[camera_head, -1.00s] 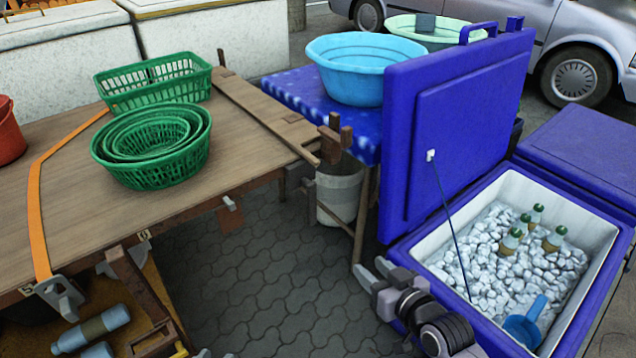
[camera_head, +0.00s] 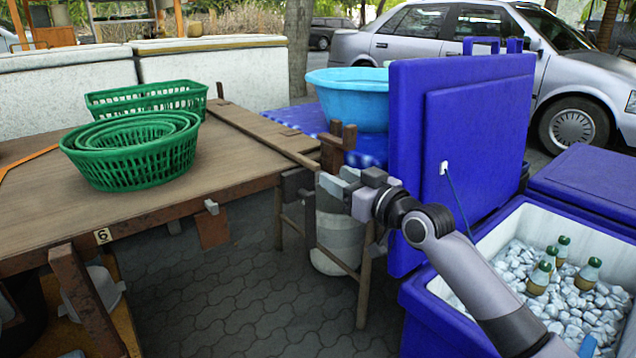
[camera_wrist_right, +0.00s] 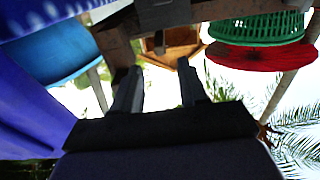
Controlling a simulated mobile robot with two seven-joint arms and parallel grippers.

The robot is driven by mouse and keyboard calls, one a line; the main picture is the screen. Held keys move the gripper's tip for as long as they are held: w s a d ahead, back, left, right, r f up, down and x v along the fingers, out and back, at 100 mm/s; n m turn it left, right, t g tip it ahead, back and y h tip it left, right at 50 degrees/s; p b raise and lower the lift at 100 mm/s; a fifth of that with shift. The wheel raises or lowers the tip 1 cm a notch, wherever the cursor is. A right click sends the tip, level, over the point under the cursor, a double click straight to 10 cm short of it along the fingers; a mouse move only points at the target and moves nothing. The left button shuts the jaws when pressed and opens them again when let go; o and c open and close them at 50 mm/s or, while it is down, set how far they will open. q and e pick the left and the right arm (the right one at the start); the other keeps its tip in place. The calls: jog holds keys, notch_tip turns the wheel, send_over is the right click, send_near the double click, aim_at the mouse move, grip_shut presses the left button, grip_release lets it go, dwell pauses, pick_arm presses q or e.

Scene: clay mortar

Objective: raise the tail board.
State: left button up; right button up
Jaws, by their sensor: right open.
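A long wooden board (camera_head: 262,135) lies nearly flat along the right end of the wooden deck (camera_head: 40,215); I take it as the tail board. Brown wooden blocks (camera_head: 336,148) stand at its near right corner. My right gripper (camera_head: 334,184) is open and empty, just below and in front of these blocks, close to the deck's corner. I cannot tell whether it touches anything. In the right wrist view the two fingers (camera_wrist_right: 160,88) are apart, with a brown wooden part (camera_wrist_right: 118,47) just beyond the left finger. My left gripper is out of view.
Green baskets (camera_head: 135,150) sit on the deck. A blue tub (camera_head: 350,98) stands on a blue-covered table behind. A pale bucket (camera_head: 340,240) stands below the gripper. Paving is open at centre.

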aim_at(318, 166)
jog(key=b+x, duration=0.3)
jog(key=x, duration=0.3)
jog(key=shift+w+a, duration=0.1)
jog(key=shift+w, duration=0.1)
jog(key=shift+w+a, duration=0.2)
jog(key=shift+w+r, duration=0.1)
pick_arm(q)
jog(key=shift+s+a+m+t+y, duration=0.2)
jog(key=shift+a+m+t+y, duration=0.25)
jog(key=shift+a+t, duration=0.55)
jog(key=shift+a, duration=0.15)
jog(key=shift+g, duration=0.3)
pick_arm(e)
grip_shut()
